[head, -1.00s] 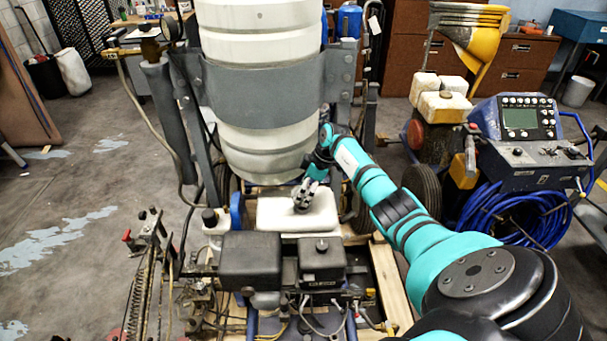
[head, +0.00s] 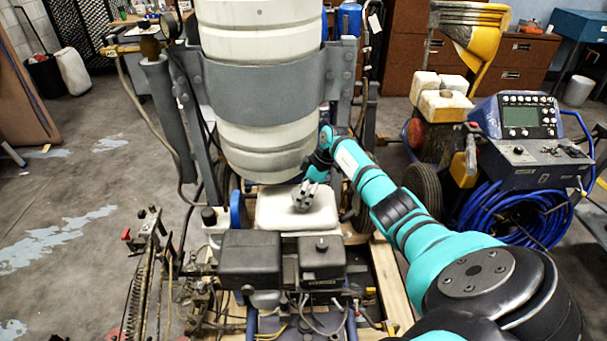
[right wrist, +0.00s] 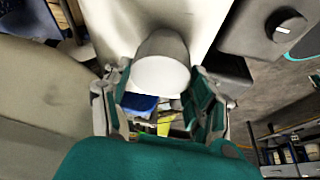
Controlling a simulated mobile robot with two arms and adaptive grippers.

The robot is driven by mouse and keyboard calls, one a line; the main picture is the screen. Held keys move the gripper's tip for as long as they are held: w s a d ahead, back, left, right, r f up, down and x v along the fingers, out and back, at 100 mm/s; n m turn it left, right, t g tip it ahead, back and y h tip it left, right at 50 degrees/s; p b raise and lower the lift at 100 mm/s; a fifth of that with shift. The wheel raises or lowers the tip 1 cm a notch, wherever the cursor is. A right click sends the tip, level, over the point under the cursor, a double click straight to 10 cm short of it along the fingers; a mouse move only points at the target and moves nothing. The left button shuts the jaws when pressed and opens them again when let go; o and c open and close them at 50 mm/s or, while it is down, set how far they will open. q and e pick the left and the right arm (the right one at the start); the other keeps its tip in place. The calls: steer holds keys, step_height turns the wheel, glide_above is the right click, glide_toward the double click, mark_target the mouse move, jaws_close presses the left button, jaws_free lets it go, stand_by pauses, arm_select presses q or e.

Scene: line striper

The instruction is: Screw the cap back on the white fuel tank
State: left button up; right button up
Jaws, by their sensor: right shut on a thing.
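The white fuel tank (head: 272,212) sits low on the machine below the big drum. My right gripper (head: 303,197) reaches down over the tank's top. In the right wrist view my right gripper (right wrist: 160,92) is shut around a pale grey cylinder with a white end face, which looks like the cap (right wrist: 160,72). Behind the cap the white tank (right wrist: 103,28) fills the upper part of that view. I cannot tell whether the cap touches the tank's opening. My left gripper is not in view.
The large white drum (head: 262,150) in a grey metal band stands just behind the tank. Black engine boxes (head: 250,258) lie close in front of it. A black-topped bottle (head: 212,222) stands at its left. A control box with blue hose (head: 505,215) is at the right.

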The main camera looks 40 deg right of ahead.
steer(key=shift+f, duration=0.4)
steer(key=shift+f, duration=0.2)
stand_by(0.3)
steer(key=shift+f+b, duration=0.2)
steer(key=shift+b, duration=0.1)
steer(key=shift+f, duration=0.4)
stand_by(0.7)
